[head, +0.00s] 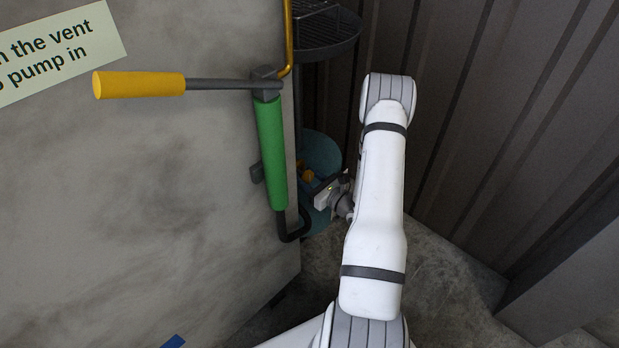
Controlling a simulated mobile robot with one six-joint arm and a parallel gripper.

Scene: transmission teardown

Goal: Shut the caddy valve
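The caddy (322,153) shows as a teal rounded body low behind the right edge of the grey panel, partly hidden by the panel and my arm. A small yellow part (308,175) on it may be the valve; its position cannot be told. My gripper (316,190) is beside this yellow part, at the end of my white arm. The fingers are small and partly hidden, so I cannot tell whether they are open, or whether they touch the yellow part.
A green hand pump (270,150) with a yellow-gripped lever (140,85) is mounted on the grey panel (130,200), close left of my gripper. A dark round tray (325,35) is above the caddy. Corrugated dark walls (480,110) stand on the right.

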